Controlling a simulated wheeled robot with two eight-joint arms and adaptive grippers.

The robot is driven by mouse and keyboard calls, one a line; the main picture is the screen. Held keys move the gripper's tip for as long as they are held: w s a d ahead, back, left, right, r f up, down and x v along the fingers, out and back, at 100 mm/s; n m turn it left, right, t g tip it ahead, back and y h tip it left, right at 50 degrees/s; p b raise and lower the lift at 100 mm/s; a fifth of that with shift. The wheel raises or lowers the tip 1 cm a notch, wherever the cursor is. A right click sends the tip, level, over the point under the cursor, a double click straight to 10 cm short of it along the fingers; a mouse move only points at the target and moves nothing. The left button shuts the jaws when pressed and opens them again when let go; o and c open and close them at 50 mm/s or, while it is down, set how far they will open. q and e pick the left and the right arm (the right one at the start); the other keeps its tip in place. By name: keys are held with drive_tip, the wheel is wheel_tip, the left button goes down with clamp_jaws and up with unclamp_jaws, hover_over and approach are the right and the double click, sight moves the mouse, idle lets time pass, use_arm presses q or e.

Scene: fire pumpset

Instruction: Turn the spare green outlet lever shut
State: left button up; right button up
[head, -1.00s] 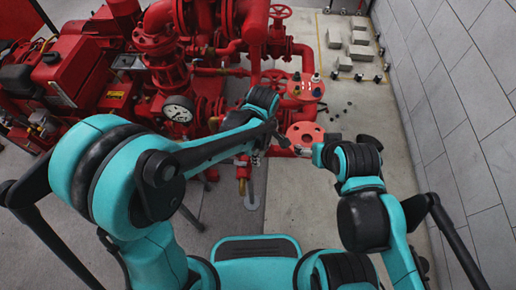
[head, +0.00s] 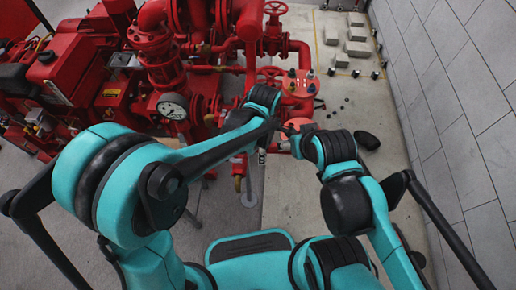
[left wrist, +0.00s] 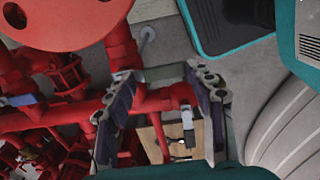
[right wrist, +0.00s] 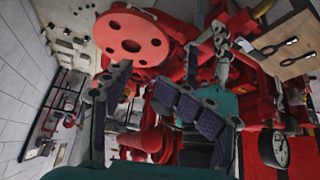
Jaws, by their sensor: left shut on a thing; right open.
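My left gripper (head: 264,148) is low beside the red pump pipework, partly behind its own arm. In the left wrist view (left wrist: 160,84) its fingers stand either side of a thin grey-green bar (left wrist: 165,72). This looks like the green lever, but its valve body is not clear. In the head view the lever is hidden by the left arm. My right gripper (right wrist: 144,77) is open and empty, facing a round red flange (right wrist: 131,39). The flange also shows in the left wrist view (left wrist: 70,18). In the head view the right fingers are close to the left wrist.
A brass valve (head: 238,172) hangs below the pipes. Grey blocks (head: 355,35) lie at the back right. A black rounded object (head: 367,140) is by the tiled wall (head: 455,85).

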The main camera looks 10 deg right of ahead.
use_arm(q)
drive_tip(key=o, duration=1.7)
drive_tip(key=shift+s, duration=0.1)
wheel_tip(320, 180, up, 12)
drive_tip(key=shift+a+r, duration=0.1)
drive_tip(key=shift+a, duration=0.05)
